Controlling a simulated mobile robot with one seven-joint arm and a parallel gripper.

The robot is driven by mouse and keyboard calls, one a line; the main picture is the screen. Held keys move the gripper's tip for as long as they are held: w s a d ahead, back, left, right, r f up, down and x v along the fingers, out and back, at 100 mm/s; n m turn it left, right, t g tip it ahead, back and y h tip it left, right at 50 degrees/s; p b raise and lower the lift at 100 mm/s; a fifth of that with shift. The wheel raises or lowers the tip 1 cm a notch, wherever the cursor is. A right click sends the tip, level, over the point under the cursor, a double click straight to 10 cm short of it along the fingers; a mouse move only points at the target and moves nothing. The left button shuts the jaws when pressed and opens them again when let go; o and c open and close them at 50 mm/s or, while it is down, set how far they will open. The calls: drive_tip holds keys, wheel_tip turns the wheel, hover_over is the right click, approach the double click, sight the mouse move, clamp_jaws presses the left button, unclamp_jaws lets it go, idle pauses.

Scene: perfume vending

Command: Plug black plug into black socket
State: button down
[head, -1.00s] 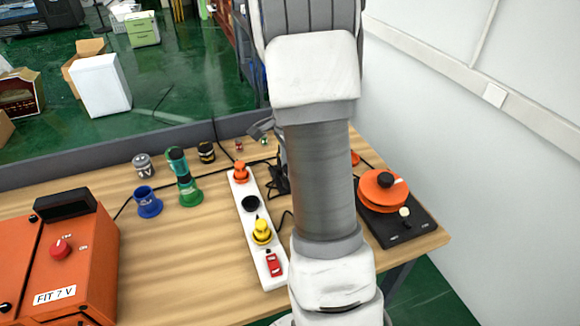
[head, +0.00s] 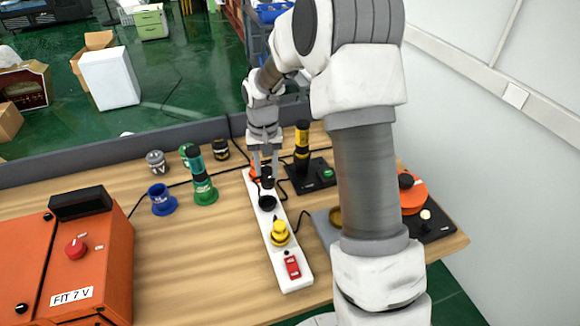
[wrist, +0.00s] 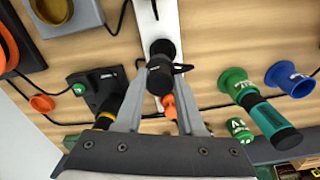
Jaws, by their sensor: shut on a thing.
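A white power strip (head: 291,272) lies lengthwise on the wooden table. Its black socket (head: 267,203) is a round black cup between an orange plug (head: 254,174) and a yellow plug (head: 280,233). My gripper (head: 266,174) points down over the strip, just behind the black socket. It is shut on the black plug (head: 267,183). In the wrist view the black plug (wrist: 159,76) sits between the fingertips, with its cable at the right. The black socket (wrist: 163,46) shows just beyond it, partly covered. The plug looks close to the socket; I cannot tell whether they touch.
A red switch (head: 292,267) is at the strip's near end. Blue (head: 163,200) and green (head: 203,190) pieces stand left. A black base with a yellow-banded post (head: 302,146) stands close right of my gripper. An orange box (head: 105,255) fills the left front. Cables cross the table.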

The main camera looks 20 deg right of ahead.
sight(266, 186)
drive_tip(key=shift+w+a+f+n, duration=0.15)
drive_tip(key=shift+a+f+n, duration=0.1)
drive_tip(key=shift+n, duration=0.15)
drive_tip(key=shift+f+b, duration=2.15)
drive_tip(key=shift+f, duration=0.8)
drive_tip(key=shift+f+b, duration=0.65)
drive_tip(key=shift+f, duration=0.05)
idle(0.4)
unclamp_jaws()
idle(0.6)
drive_tip(key=shift+r, duration=0.2)
drive_tip(key=shift+r+p, duration=2.4)
drive_tip(key=shift+r, duration=0.95)
drive_tip(key=shift+c, duration=0.2)
